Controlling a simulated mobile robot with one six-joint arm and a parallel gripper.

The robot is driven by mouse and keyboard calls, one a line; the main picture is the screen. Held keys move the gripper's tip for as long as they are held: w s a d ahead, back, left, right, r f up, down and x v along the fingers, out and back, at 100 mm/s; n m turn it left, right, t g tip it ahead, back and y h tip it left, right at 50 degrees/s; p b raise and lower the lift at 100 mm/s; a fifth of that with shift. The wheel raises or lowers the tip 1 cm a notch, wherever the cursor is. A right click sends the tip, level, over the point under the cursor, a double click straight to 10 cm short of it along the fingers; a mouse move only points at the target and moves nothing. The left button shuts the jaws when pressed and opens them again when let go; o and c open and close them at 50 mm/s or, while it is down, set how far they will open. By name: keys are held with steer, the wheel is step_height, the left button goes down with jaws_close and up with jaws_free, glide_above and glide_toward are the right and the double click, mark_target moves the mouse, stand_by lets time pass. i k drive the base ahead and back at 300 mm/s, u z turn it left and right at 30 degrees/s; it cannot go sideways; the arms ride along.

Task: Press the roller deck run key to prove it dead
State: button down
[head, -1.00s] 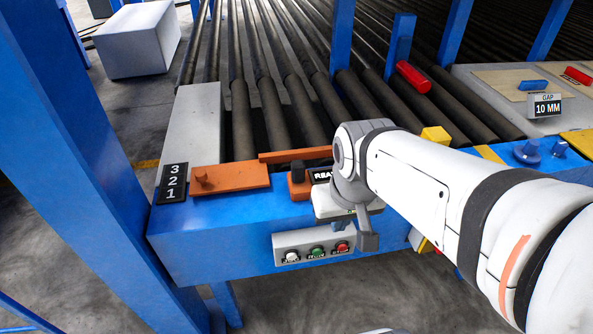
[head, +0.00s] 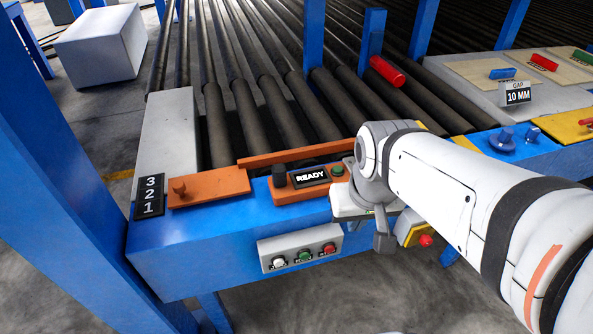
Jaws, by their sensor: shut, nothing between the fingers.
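A grey button panel (head: 291,248) on the front face of the blue frame carries a white button (head: 278,262), a green button (head: 305,256) and a red button (head: 329,248). Their small labels are too small to read. Above it, an orange control box (head: 290,193) has a black knob (head: 279,175), a display reading READY (head: 310,177) and another green button (head: 337,170). I cannot tell from the labels which one is the run key. My gripper (head: 384,243) is shut and empty, pointing down in front of the blue frame, right of the panel and apart from its buttons.
An orange plate with a knob (head: 208,187) and a 3-2-1 sign (head: 149,196) lie to the left. A yellow box with a red button (head: 425,240) is just right of my gripper. Dark rollers (head: 245,113) run behind. A blue post (head: 75,150) stands at left.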

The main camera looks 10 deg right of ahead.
mark_target(305, 254)
steer(key=z, duration=0.1)
steer(key=k, duration=1.55)
steer(key=u, duration=0.8)
steer(key=i, duration=1)
steer(key=u, duration=0.05)
